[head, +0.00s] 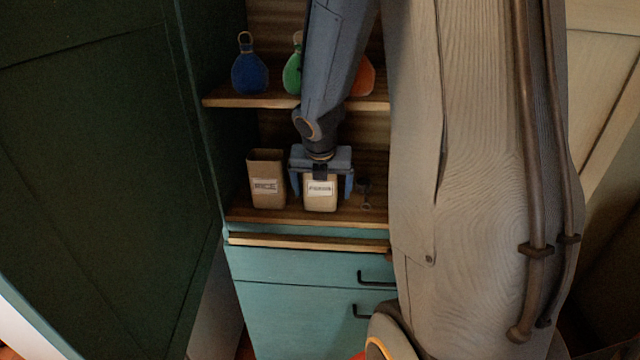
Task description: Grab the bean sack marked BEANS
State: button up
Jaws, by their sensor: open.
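A beige sack (320,204) with a white label stands upright on the lower wooden shelf. Its label is too blurred to read with certainty. My gripper (321,192) is open, with its two blue-grey fingers on the left and right sides of this sack. The palm is over the sack's top and hides it. I cannot tell whether the fingers touch the sack. No other sack's label in view can be read as BEANS.
A brown sack (267,188) labelled RICE stands close to the left finger. A small dark metal object (366,194) is right of the gripper. Blue (249,75), green (292,78) and orange (364,80) flasks stand on the upper shelf (225,101). Teal drawers (290,265) are below.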

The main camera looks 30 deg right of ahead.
jog(key=shift+w+a+f, duration=0.15)
jog(key=shift+w+f, duration=0.05)
jog(key=c, duration=1.5)
jog(key=shift+o, duration=0.2)
jog(key=shift+r+p, duration=0.45)
jog(key=shift+p, duration=0.15)
